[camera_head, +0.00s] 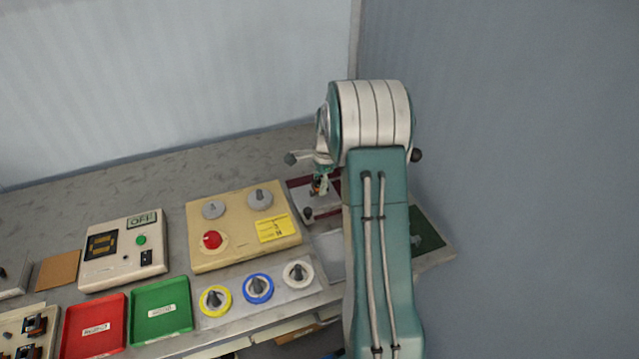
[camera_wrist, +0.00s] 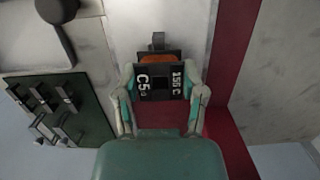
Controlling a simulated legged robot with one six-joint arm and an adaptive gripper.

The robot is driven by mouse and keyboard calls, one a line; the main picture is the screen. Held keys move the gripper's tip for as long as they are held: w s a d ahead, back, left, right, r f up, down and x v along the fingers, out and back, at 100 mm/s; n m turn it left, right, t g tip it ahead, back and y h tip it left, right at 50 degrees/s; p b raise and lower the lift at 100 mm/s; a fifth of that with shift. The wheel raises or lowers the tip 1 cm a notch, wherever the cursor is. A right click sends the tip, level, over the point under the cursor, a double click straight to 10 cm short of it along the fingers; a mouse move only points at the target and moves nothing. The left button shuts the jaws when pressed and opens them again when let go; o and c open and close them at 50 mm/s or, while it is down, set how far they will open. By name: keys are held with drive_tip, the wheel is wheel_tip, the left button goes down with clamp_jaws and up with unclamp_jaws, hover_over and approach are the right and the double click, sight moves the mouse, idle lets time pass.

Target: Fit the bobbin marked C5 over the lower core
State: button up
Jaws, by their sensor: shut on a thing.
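The bobbin marked C5 (camera_wrist: 158,87) is black with white lettering, "C5" on one side and "155 C" on the other, and an orange band shows at its far side. My gripper (camera_wrist: 164,93) is shut on it, one finger at each side. In the head view my gripper (camera_head: 320,184) is above the pale plate, and the bobbin is only a small dark and orange spot there. A small dark grey block (camera_wrist: 158,40) shows just beyond the bobbin in the wrist view. It may be part of the lower core; I cannot tell whether the bobbin touches it.
A green board (camera_wrist: 62,108) with several metal parts lies left in the wrist view. A dark rounded part (camera_wrist: 56,9) is at its upper left. A maroon strip (camera_wrist: 228,70) runs to the right. In the head view a beige control box (camera_head: 222,245) stands left of my arm.

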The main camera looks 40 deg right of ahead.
drive_tip(key=shift+f, duration=0.8)
drive_tip(key=o, duration=1.3)
drive_tip(key=r, duration=0.4)
drive_tip(key=d+r, duration=0.1)
drive_tip(key=r, duration=0.6)
drive_tip(key=shift+s+d+r, duration=0.15)
drive_tip(key=shift+d+r, duration=0.2)
drive_tip(key=shift+r, duration=0.05)
